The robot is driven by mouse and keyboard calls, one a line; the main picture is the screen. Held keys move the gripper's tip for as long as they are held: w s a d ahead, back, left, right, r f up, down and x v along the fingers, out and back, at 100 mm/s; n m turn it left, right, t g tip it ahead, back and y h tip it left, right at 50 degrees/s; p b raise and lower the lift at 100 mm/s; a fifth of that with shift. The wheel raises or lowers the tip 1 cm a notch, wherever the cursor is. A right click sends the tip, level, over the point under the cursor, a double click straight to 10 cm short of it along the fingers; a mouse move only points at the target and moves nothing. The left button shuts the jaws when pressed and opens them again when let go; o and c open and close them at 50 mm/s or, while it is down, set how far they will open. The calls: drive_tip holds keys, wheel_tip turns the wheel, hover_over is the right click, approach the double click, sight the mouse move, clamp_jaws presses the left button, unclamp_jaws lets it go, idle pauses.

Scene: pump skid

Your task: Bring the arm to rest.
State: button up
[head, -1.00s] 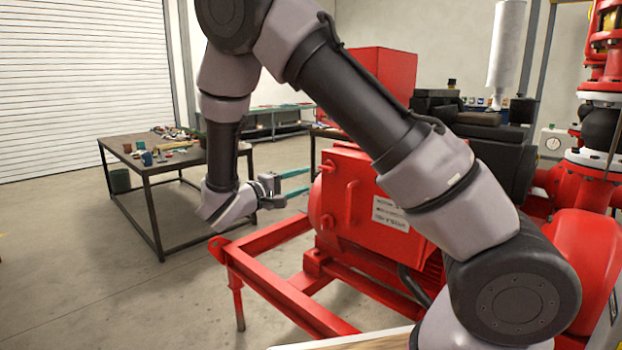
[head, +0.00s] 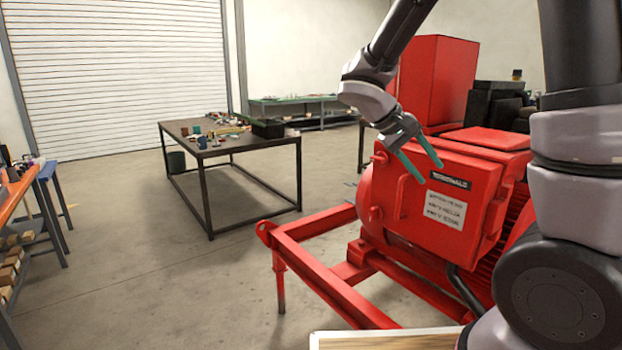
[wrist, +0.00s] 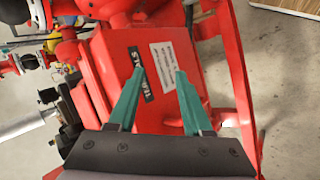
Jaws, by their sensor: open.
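My gripper (head: 421,160) is open and empty, its two green fingers apart in the head view. It hangs in front of the red motor box (head: 440,195) of the pump skid. In the wrist view the gripper (wrist: 153,85) points toward the same red box (wrist: 120,55), which has a black plate and a white label. I cannot tell how wide the gap between the fingertips and the box is. My arm is bent, with its upper links at the right of the head view.
The red skid frame (head: 320,283) juts out to the left below the box. A dark table (head: 238,146) with small items stands behind. A shelf with an orange edge (head: 17,197) is at far left. Open floor lies between. A wooden-topped surface (head: 385,341) is at the bottom.

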drive_tip(key=s+r+m+t+y, duration=0.5)
drive_tip(key=s+r+t+y, duration=0.1)
drive_tip(key=s+r+y, duration=0.4)
wheel_tip(320, 180, up, 3)
drive_tip(key=shift+s+a+f+t, duration=0.15)
drive_tip(key=shift+s+a+t, duration=0.25)
drive_tip(key=shift+s, duration=0.15)
drive_tip(key=shift+y, duration=0.3)
idle(1.0)
